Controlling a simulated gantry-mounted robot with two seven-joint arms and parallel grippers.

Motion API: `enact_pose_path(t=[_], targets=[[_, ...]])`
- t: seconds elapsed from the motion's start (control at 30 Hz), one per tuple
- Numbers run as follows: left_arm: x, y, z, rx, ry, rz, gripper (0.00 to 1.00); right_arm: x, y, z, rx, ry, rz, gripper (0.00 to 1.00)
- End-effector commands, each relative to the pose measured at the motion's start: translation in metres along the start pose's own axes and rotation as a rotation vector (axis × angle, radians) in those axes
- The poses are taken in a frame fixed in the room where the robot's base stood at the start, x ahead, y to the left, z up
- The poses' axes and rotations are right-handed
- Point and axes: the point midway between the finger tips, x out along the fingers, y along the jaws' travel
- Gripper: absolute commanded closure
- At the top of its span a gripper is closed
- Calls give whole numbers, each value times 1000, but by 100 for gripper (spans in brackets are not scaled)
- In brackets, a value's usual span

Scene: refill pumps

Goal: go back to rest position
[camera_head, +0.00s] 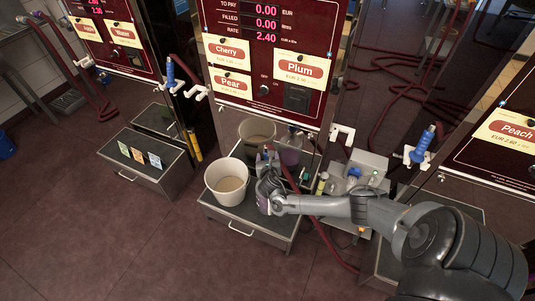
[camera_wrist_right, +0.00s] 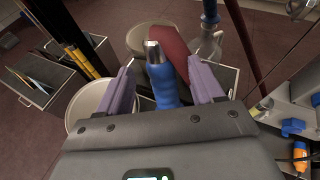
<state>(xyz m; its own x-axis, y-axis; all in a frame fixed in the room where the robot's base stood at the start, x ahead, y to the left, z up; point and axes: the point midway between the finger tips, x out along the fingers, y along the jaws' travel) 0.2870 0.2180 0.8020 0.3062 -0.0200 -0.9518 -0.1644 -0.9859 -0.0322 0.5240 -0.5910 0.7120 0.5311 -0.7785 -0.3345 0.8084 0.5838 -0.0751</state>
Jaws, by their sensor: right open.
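My right gripper (camera_head: 268,168) is over the right side of the front pump's grey drawer top (camera_head: 240,213), just right of a white bucket (camera_head: 212,184) holding pale contents. In the right wrist view, its two purple fingers (camera_wrist_right: 163,88) are wide apart. A blue nozzle (camera_wrist_right: 162,85) with a metal tip shows between them, with gaps on both sides. I cannot tell whether it touches anything. The bucket's rim (camera_wrist_right: 72,118) shows left of the fingers. My left gripper is not in view.
Blue nozzles hang on the pump at the left (camera_head: 170,72) and at the right (camera_head: 425,140). A grey box (camera_head: 368,165) with small parts stands right of the drawer. Cards lie on the left drawer (camera_head: 128,170). A dark red hose (camera_head: 325,240) runs down nearby. The front floor is clear.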

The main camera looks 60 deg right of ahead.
Motion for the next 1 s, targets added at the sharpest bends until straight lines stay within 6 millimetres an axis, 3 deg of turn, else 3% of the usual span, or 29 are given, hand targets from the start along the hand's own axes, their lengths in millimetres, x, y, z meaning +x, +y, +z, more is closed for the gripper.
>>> enact_pose_path(t=[0.3, 0.67, 0.77, 0.87, 1.0], targets=[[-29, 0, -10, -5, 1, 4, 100, -56, 0, 3, 1, 2, 2, 33], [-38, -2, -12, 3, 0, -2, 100, -84, -4, -5, -6, 6, -3, 33], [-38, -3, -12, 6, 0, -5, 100, -91, -12, -24, -25, 30, -7, 33], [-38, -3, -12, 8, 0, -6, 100, -106, -26, -60, -44, 83, -19, 33], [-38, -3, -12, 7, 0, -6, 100, -162, -29, -124, 2, 244, 4, 33]])
